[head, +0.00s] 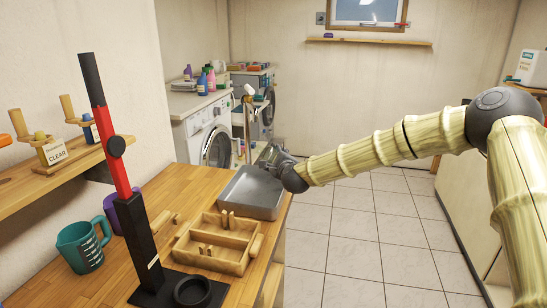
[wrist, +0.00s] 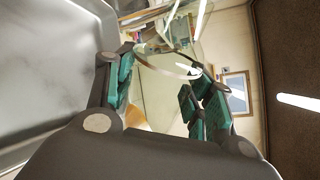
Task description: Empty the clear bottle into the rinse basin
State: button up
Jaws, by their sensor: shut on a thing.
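The rinse basin (head: 252,196), a shallow grey metal tray, sits at the far right end of the wooden counter. My gripper (head: 277,160) is at the basin's back right rim, low over that corner. In the wrist view its teal-padded fingers (wrist: 158,98) are shut on a see-through thing, which I take as the clear bottle (wrist: 168,68). Its rounded glass edge shows between and beyond the fingertips. The basin's wall (wrist: 103,14) fills the left of the wrist view. The bottle is hard to make out in the head view, and its tilt and contents cannot be told.
A wooden divided tray (head: 216,243), a black-and-red stand (head: 130,190) and a teal measuring jug (head: 83,246) stand on the counter (head: 160,198). A shelf with a "CLEAR" label (head: 58,156) is at left. Washing machines stand behind; tiled floor is open at right.

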dwell(0.5)
jog(key=shift+d+f+n+h, duration=0.15)
jog(key=shift+d+f+n, duration=0.05)
jog(key=shift+f+n, duration=0.35)
jog(key=shift+d+f+n+h, duration=0.15)
jog(key=shift+f+n, duration=0.3)
jog(key=shift+f, duration=0.1)
jog(key=shift+f, duration=0.15)
jog(key=shift+d+f+n+h, duration=0.2)
jog(key=shift+f+n+h, duration=0.2)
jog(key=shift+f+n, duration=0.55)
jog(key=shift+n, duration=0.25)
jog(key=shift+w+f+n+h+p, duration=0.1)
jog(key=shift+f+n+h+p, duration=0.25)
jog(key=shift+n, duration=0.45)
jog(key=shift+r, duration=0.1)
